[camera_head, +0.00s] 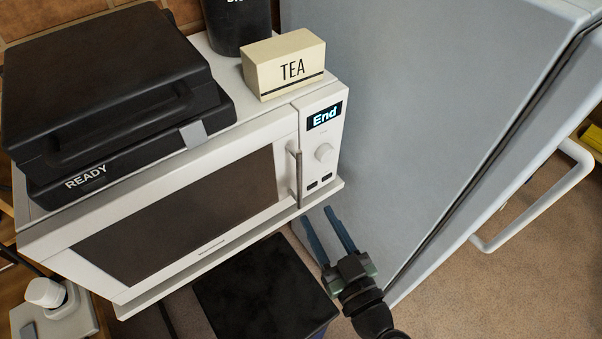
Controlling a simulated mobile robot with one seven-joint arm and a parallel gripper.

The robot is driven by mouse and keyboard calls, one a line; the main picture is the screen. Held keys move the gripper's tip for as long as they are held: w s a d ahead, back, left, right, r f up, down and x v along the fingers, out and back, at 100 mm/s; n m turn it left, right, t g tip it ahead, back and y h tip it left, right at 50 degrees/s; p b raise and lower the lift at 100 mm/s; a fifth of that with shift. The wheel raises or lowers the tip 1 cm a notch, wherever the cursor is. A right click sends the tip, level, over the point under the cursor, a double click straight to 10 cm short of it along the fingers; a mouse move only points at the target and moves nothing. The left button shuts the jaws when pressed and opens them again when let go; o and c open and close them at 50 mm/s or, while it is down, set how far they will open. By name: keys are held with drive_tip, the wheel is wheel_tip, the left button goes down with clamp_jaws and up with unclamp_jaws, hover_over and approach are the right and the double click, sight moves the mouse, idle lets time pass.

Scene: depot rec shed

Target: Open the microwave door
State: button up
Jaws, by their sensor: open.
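The white microwave (318,160) stands at the left and centre, its display reading "End". Its door (180,215) has a dark window and looks shut. A vertical metal bar handle (295,176) is on the door's right edge, beside the control panel with a round knob. My gripper (327,232) is below and to the right of the handle, apart from it. Its two blue fingers are spread and point up and to the left, with nothing between them.
A black appliance marked "READY" (105,95), a "TEA" box (285,66) and a dark canister (237,22) stand on the microwave. A large grey fridge (420,110) with a white handle (535,205) rises close on the right. A black box (262,295) is below.

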sight(301, 185)
drive_tip(key=p+x, duration=0.2)
drive_tip(key=x, duration=0.8)
drive_tip(key=shift+p, duration=0.3)
clamp_jaws()
idle(0.9)
